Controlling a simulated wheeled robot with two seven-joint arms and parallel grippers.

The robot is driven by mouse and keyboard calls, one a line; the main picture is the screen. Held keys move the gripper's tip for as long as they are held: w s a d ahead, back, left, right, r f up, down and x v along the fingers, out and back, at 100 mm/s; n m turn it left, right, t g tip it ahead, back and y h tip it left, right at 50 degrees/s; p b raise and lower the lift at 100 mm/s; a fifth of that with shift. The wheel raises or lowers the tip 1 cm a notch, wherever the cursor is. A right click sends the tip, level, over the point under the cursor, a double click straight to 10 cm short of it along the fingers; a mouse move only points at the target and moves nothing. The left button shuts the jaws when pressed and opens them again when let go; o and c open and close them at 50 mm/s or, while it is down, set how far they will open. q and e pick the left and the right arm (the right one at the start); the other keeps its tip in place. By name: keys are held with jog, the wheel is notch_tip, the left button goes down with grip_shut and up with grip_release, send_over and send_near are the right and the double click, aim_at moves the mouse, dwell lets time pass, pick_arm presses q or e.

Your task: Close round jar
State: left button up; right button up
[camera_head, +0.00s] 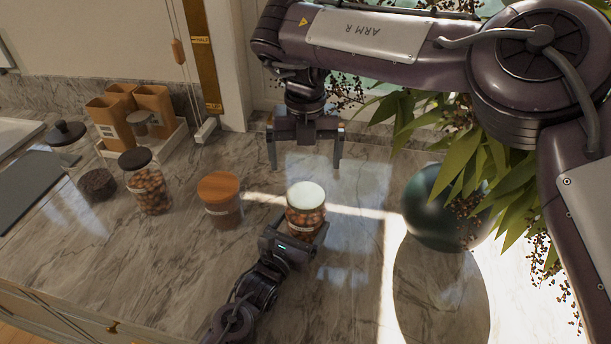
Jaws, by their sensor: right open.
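A round glass jar (305,212) with reddish-brown contents stands on the marble counter in the middle of the head view. A bright white round lid covers its top; I cannot tell how tightly it sits. My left gripper (299,232) comes from below and its fingers lie against the two sides of the jar's lower body, hiding part of it. My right gripper (306,163) hangs behind and above the jar, pointing down, with its fingers apart and nothing between them.
An orange-lidded jar (221,204) stands left of the round jar. Farther left are a dark-lidded jar of nuts (149,190), a black-knobbed jar (68,135) and orange canisters (154,107) on a tray. A dark green vase (432,212) with leaves stands at right.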

jog(key=shift+r, duration=1.5)
pick_arm(q)
jog(key=o, duration=1.7)
jog(key=shift+o, duration=0.2)
jog(key=shift+s+a, duration=0.2)
jog(key=shift+s, duration=0.15)
jog(key=b+v, duration=0.1)
jog(key=v, duration=0.5)
jog(key=shift+s+a+b, duration=0.1)
jog(key=shift+s+b, duration=0.1)
jog(key=shift+b, duration=0.2)
jog(key=shift+s+a, duration=0.1)
jog(key=shift+s, duration=0.2)
pick_arm(e)
notch_tip(320, 180, down, 2)
